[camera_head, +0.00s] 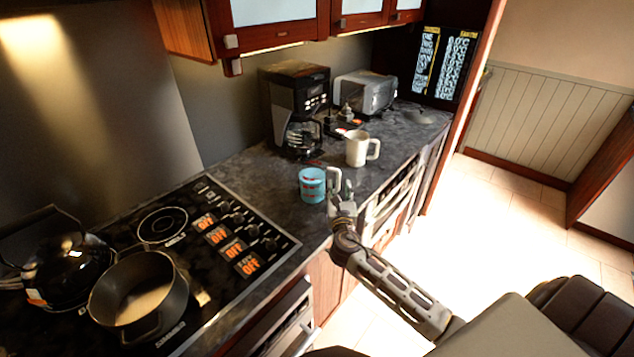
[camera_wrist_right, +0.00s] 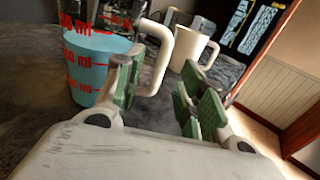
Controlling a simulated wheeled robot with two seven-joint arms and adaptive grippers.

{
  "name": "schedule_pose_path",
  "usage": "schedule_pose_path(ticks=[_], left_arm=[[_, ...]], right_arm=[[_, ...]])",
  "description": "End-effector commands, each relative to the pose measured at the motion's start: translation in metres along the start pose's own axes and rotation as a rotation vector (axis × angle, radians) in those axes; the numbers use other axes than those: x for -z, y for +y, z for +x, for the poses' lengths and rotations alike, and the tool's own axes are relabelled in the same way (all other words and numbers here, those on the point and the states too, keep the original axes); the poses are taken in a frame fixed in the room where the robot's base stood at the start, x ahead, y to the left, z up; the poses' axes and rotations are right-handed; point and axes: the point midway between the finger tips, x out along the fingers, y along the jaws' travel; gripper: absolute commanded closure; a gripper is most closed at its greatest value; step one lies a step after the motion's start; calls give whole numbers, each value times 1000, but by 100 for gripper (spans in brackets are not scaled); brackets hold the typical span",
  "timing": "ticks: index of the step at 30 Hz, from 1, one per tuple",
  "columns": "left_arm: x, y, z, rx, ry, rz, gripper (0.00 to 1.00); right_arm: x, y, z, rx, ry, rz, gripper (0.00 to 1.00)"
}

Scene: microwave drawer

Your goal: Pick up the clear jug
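The clear jug (camera_head: 312,187) stands on the dark counter near its front edge, right of the stove. It looks light blue, with red markings. In the right wrist view the jug (camera_wrist_right: 88,68) is at the upper left, with red ml marks and a pale handle (camera_wrist_right: 156,62) pointing right. My right gripper (camera_head: 341,190) is right beside the jug on its handle side. In the wrist view its green-padded fingers (camera_wrist_right: 160,92) are apart, with the handle showing between and beyond them. Whether the handle is inside the grip is hard to tell. My left gripper is not in view.
A white mug (camera_head: 357,150) stands behind the jug, with a coffee maker (camera_head: 297,108) and a toaster (camera_head: 366,93) farther back. The stove (camera_head: 163,225) at left holds a pot (camera_head: 138,293) and a kettle (camera_head: 66,262). Counter left of the jug is bare.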

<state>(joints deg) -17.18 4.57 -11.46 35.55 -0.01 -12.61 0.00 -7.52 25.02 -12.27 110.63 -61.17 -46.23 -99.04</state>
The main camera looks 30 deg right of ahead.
Motion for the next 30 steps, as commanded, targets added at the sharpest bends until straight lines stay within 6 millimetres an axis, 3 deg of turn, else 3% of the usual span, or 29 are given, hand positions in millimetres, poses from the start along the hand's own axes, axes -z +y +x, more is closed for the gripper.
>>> schedule_pose_path(ticks=[19, 30], left_arm=[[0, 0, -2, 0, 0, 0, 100], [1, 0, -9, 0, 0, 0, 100]], right_arm=[[0, -1, 12, 1, 1, 1, 61], [-4, -3, 43, 2, 0, 1, 61]])
